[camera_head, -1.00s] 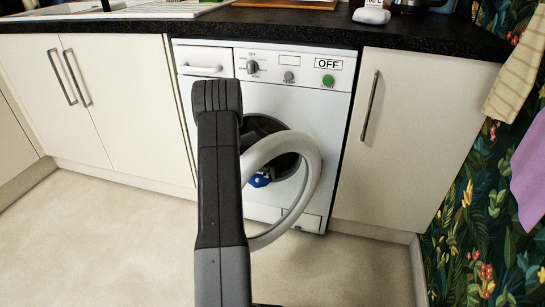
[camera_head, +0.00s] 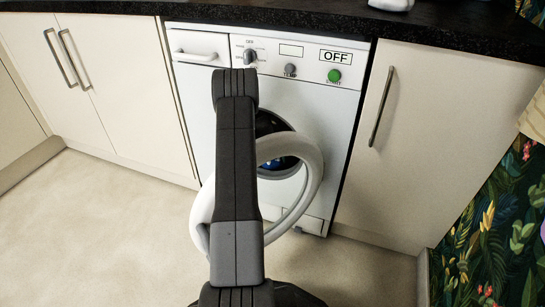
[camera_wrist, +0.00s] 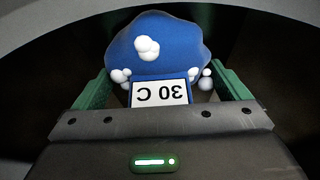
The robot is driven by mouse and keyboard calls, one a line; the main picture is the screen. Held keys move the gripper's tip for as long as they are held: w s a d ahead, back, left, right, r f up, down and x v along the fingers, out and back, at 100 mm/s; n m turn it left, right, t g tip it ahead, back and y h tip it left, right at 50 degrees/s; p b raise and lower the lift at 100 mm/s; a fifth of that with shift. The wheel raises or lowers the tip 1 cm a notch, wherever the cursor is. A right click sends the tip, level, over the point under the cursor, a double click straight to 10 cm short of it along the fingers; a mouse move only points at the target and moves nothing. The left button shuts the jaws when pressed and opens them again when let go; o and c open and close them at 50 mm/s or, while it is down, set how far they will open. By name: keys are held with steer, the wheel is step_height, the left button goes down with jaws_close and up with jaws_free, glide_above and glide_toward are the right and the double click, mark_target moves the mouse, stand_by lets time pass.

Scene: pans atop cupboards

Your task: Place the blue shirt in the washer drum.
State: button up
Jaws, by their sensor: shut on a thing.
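The blue shirt (camera_wrist: 178,52) is a bunched blue bundle with white blobs and an upside-down "30 C" tag in the wrist view. My gripper (camera_wrist: 160,78) has green fingers on both sides of it and is shut on it. A dark rounded space surrounds the shirt there. In the head view, a bit of blue (camera_head: 283,164) shows in the dark round opening of the washer drum (camera_head: 268,124). My arm hides part of the opening, and my gripper is out of sight there. The white washer (camera_head: 345,105) has its ring-shaped door (camera_head: 312,178) open.
The washer display reads OFF (camera_head: 336,56) above a green button (camera_head: 334,76). Cream cupboards stand to the left (camera_head: 110,90) and right (camera_head: 420,140) under a black worktop (camera_head: 440,25). The open door ring stands out around my arm. Floor is clear at left.

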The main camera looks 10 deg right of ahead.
steer(key=o, duration=0.7)
steer(key=shift+c, duration=0.2)
steer(key=shift+s+p+v, duration=0.2)
steer(key=shift+p+v, duration=0.45)
steer(key=shift+v, duration=1.2)
steer(key=s+a, duration=0.1)
steer(key=s, duration=0.1)
steer(key=s+a+b, duration=0.1)
steer(key=s+a, duration=0.3)
steer(key=s, duration=0.1)
steer(key=shift+f, duration=0.35)
steer(key=shift+s+a+r, duration=0.15)
steer(key=shift+s, duration=0.1)
steer(key=shift+s+a, duration=0.65)
steer(key=shift+s, duration=0.25)
